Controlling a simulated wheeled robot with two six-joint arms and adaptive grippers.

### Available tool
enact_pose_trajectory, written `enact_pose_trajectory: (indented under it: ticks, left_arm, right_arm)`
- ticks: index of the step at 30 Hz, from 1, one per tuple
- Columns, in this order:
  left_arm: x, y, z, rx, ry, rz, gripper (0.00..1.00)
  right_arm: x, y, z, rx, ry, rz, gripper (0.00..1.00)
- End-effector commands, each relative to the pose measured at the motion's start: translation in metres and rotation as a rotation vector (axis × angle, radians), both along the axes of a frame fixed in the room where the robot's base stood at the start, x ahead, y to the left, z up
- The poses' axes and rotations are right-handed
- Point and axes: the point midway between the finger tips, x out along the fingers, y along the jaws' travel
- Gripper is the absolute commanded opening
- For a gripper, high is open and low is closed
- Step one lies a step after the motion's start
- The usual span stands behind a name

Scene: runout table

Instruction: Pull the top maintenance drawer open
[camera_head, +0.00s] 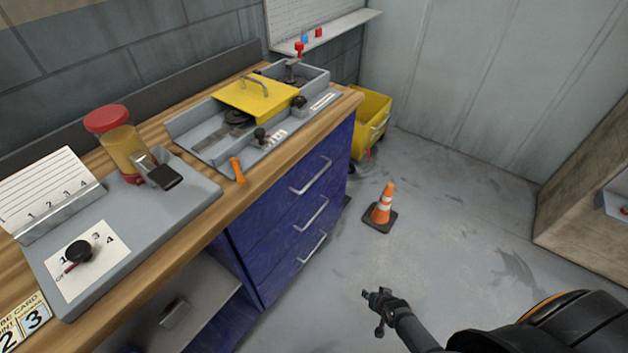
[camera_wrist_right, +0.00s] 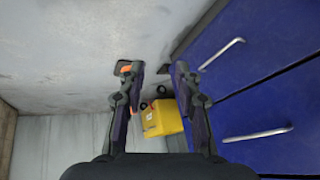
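The blue drawer cabinet under the workbench has three stacked drawers with silver bar handles. The top drawer (camera_head: 285,180) looks shut and flush with the others, its handle (camera_head: 311,176) just below the wooden edge. My right gripper (camera_head: 380,304) is low over the floor, right of the cabinet and apart from every handle. In the right wrist view its fingers (camera_wrist_right: 159,70) are spread with nothing between them. Two drawer handles show there, one higher (camera_wrist_right: 222,54) and one lower (camera_wrist_right: 258,134); I cannot tell which drawers they belong to. My left gripper is not in view.
An orange cone (camera_head: 383,207) stands on the floor in front of the cabinet. A yellow bucket (camera_head: 370,122) is beyond the cabinet's far end. The wooden bench top (camera_head: 205,220) holds trays and a red-lidded jar (camera_head: 122,145). Floor between gripper and drawers is clear.

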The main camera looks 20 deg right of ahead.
Motion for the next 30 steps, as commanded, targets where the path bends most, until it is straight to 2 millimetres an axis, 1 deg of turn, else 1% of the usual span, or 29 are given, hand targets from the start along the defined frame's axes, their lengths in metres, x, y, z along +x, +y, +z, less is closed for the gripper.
enact_pose_trajectory:
  ticks: [1, 2, 3, 4, 5, 6, 7, 9, 12, 14, 16, 19, 21, 23, 30]
  left_arm:
    - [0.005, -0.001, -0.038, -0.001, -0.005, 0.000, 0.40]
    - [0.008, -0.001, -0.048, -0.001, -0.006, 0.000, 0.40]
    - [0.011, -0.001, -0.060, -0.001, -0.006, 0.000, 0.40]
    - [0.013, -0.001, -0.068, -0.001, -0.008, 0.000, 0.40]
    - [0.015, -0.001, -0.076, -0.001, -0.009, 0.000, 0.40]
    - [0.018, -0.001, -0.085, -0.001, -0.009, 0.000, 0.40]
    - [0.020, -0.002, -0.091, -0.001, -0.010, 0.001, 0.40]
    - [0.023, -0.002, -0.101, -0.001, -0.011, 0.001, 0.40]
    - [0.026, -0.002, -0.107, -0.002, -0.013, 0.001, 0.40]
    - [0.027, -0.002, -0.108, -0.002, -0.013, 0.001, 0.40]
    - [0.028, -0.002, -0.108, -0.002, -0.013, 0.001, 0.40]
    - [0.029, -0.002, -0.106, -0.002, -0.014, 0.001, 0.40]
    - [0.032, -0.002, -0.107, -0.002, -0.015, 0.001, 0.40]
    - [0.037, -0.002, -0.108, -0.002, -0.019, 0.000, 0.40]
    - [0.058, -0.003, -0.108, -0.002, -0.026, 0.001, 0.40]
  right_arm:
    - [0.064, -0.001, 0.015, 0.085, -0.142, -0.089, 0.34]
    - [0.097, 0.002, 0.039, 0.155, -0.219, -0.146, 0.34]
    - [0.136, 0.008, 0.075, 0.259, -0.319, -0.209, 0.34]
    - [0.159, 0.013, 0.103, 0.338, -0.385, -0.246, 0.34]
    - [0.179, 0.020, 0.132, 0.419, -0.444, -0.275, 0.34]
    - [0.198, 0.030, 0.168, 0.523, -0.508, -0.303, 0.34]
    - [0.208, 0.037, 0.195, 0.596, -0.549, -0.315, 0.34]
    - [0.222, 0.054, 0.247, 0.748, -0.614, -0.329, 0.34]
    - [0.227, 0.072, 0.298, 0.894, -0.661, -0.328, 0.34]
    - [0.226, 0.078, 0.316, 0.943, -0.670, -0.325, 0.34]
    - [0.226, 0.081, 0.326, 0.967, -0.675, -0.323, 0.34]
    - [0.228, 0.082, 0.328, 0.972, -0.676, -0.325, 0.34]
    - [0.233, 0.083, 0.326, 0.973, -0.678, -0.327, 0.34]
    - [0.242, 0.085, 0.324, 0.973, -0.680, -0.327, 0.34]
    - [0.291, 0.098, 0.314, 0.972, -0.678, -0.326, 0.34]
